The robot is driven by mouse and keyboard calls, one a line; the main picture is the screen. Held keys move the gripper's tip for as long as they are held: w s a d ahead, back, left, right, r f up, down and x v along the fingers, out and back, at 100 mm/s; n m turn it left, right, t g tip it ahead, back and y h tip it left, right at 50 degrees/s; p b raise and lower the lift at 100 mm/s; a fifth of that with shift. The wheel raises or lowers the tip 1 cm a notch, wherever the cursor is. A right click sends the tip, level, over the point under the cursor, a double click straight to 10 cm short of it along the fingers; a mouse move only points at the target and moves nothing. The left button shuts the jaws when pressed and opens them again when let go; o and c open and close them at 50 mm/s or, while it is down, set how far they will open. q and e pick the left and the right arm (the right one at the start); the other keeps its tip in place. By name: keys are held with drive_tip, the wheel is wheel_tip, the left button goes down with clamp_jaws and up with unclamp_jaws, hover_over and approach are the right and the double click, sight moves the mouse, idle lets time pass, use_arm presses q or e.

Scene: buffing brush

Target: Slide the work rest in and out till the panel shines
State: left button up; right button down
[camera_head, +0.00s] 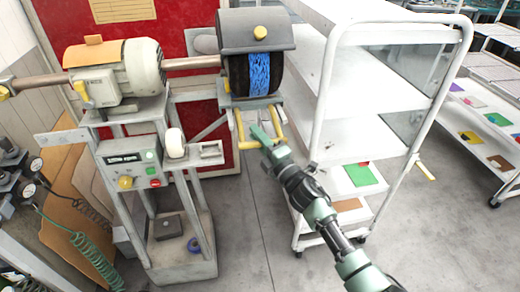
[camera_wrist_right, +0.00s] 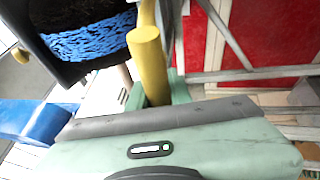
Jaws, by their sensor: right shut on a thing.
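The work rest shows as a grey plate (camera_head: 252,102) with a yellow U-shaped handle (camera_head: 239,132), below a large dark brush wheel (camera_head: 265,75) with a blue band. My right gripper (camera_head: 266,136) is shut on the handle, reaching up from the lower right. In the right wrist view, the yellow handle bar (camera_wrist_right: 148,62) stands between my green fingers (camera_wrist_right: 155,92), and the black and blue brush (camera_wrist_right: 90,40) is close at the upper left. A panel on the rest cannot be made out clearly. My left gripper is not in view.
The buffing machine's motor (camera_head: 130,72) and control box (camera_head: 132,168) stand at the left. A white shelf trolley (camera_head: 318,90) stands close to the right of the work rest and my right arm. Grey floor (camera_head: 250,220) is clear between machine and trolley.

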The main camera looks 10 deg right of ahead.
drive_tip(key=shift+w, duration=0.35)
drive_tip(key=c, duration=1.3)
unclamp_jaws()
drive_tip(key=shift+s, duration=0.1)
drive_tip(key=b+v, duration=0.1)
drive_tip(key=v, duration=0.6)
drive_tip(key=shift+s+d, duration=0.15)
drive_tip(key=shift+s, duration=0.15)
drive_tip(key=shift+f, duration=0.15)
